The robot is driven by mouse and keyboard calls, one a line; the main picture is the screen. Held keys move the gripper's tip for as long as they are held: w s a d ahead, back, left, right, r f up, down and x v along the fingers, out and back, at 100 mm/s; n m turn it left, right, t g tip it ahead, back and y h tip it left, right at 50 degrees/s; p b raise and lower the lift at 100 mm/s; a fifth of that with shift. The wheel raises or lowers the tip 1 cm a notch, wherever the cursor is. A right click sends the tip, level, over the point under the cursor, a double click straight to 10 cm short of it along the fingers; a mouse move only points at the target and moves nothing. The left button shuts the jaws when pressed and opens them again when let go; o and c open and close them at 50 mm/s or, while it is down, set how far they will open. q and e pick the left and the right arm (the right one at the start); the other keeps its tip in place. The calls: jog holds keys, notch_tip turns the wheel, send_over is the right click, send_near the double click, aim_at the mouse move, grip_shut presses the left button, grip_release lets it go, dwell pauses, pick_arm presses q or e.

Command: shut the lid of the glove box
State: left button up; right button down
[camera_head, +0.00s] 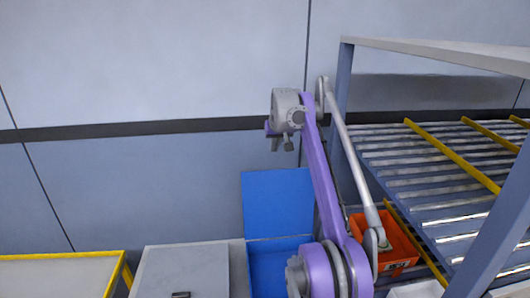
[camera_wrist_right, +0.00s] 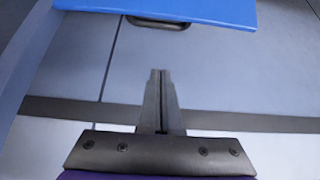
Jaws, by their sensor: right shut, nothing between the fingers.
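The glove box appears as a blue box (camera_head: 268,262) at the lower middle of the head view. Its blue lid (camera_head: 277,203) stands up, open, at the back of the box. In the right wrist view the lid (camera_wrist_right: 160,10) crosses the top, with a dark handle (camera_wrist_right: 160,23) at its edge. My right gripper (camera_head: 281,146) is above the lid in the head view, apart from it. Its fingers (camera_wrist_right: 160,75) are shut together, empty, with a gap between them and the handle. My forearm covers part of the box's right side. My left gripper is out of view.
A grey cabinet (camera_head: 185,270) stands left of the box, and a yellow-edged table (camera_head: 60,272) farther left. A roller rack (camera_head: 430,170) and an orange bin (camera_head: 395,245) are at right. The grey wall (camera_head: 150,70) lies behind.

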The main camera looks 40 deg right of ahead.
jog(key=shift+d+f, duration=0.2)
jog(key=shift+f, duration=0.2)
jog(key=f, duration=0.2)
jog(key=f+b, duration=0.1)
jog(key=f, duration=0.1)
jog(key=f+b, duration=0.1)
jog(key=f, duration=0.2)
jog(key=shift+w+d, duration=0.1)
jog(key=shift+d, duration=0.2)
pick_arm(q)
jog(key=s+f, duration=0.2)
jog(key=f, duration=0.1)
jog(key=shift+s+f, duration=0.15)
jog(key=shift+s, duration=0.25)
pick_arm(e)
jog(key=shift+w, duration=0.1)
